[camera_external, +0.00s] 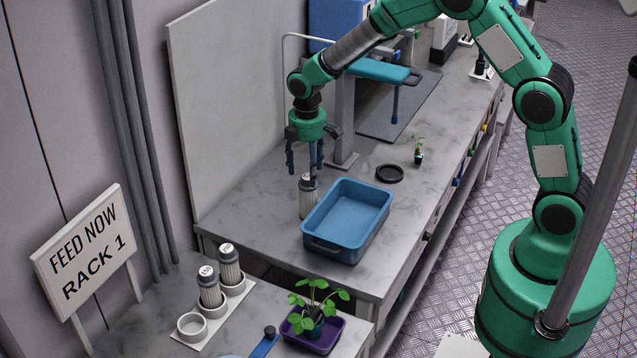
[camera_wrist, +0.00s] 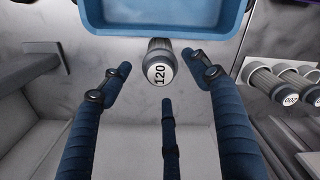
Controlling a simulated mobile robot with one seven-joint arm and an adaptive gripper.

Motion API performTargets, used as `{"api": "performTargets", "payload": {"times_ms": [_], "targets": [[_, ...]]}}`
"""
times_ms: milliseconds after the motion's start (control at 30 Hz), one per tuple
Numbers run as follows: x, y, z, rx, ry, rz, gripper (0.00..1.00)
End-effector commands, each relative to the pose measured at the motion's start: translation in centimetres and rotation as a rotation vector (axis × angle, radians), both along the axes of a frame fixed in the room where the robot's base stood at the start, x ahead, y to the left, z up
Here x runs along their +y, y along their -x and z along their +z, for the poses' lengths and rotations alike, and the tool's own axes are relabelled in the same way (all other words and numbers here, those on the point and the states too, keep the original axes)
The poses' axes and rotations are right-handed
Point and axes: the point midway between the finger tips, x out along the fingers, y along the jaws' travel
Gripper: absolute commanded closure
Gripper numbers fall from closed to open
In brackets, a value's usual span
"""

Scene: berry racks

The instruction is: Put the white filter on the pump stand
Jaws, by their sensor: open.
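A grey-white ribbed filter (camera_external: 307,200) with a dark cap and a white round label stands upright on the grey bench, left of the blue tub. In the wrist view the filter (camera_wrist: 160,66) shows "120" on its label. My gripper (camera_external: 305,171) points down with its fingers spread, at or just above the filter's top. In the wrist view my gripper (camera_wrist: 160,64) is open, with the filter ahead between the fingertips and no clear contact. A white ring-holder stand (camera_external: 216,318) at the front left holds two similar filters and has one empty ring (camera_external: 193,326). I cannot tell which item is the pump stand.
The blue tub (camera_external: 347,222) stands right beside the filter. A grey post (camera_external: 344,125) with a blue arm rises behind. A black ring (camera_external: 390,173) and a small seedling (camera_external: 418,152) sit right. A purple tray (camera_external: 314,335) with a plant is in front. A "Rack 1" sign (camera_external: 88,250) stands left.

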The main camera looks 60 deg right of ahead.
Motion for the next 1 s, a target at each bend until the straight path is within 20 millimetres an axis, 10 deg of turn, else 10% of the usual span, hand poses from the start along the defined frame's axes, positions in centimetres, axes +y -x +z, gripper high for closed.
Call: {"api": "performTargets", "payload": {"times_ms": [400,1000], "targets": [[0.0,0.0,4.9,0.000,0.000,0.000,0.39],[0.0,0.0,5.2,0.000,0.000,0.000,0.39]]}}
